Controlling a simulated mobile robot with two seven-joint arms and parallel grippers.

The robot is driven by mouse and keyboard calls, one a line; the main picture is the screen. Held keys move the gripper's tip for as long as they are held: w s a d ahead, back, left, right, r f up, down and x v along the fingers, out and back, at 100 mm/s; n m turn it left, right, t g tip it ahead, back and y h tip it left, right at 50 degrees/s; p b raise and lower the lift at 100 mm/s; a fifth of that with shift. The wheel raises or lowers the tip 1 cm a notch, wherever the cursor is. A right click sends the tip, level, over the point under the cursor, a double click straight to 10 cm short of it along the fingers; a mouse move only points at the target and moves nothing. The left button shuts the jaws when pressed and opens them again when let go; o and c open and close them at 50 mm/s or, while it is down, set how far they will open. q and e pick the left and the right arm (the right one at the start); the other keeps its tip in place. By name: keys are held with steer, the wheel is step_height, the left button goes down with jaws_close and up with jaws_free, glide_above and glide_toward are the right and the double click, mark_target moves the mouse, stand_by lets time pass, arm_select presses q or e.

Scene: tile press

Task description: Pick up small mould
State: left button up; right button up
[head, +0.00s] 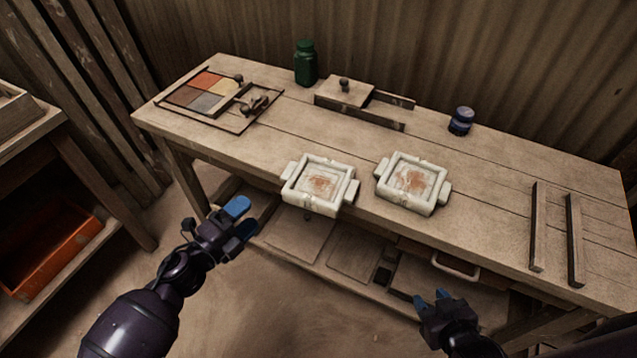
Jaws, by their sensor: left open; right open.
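Two white square moulds with side handles and reddish stains inside sit on the wooden workbench. The left mould (319,205) is at the bench's front edge and seems to overhang it slightly. The right mould (409,205) stands beside it, a little apart. They look close in size, so I cannot tell which one is the small mould. My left gripper (241,218) is open and empty, in front of the bench and left of the left mould. My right gripper (432,301) is open and empty, low in front of the bench, below the right mould.
The workbench (480,165) also holds a tray of coloured powders (212,88), a green jar (305,63), a wooden block with a knob (345,92), a small blue jar (461,120) and two wooden rails (573,240). An orange bin (48,252) is on a shelf at left.

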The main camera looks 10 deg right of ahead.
mark_target(317, 184)
arm_select(q)
steer(key=w+d+m, duration=0.1)
steer(key=w+d, duration=0.6)
steer(key=d, duration=0.2)
steer(key=shift+r+b, duration=0.2)
steer(key=shift+b, duration=0.15)
steer(key=shift+w, duration=0.1)
steer(key=shift+r, duration=0.1)
jaws_close()
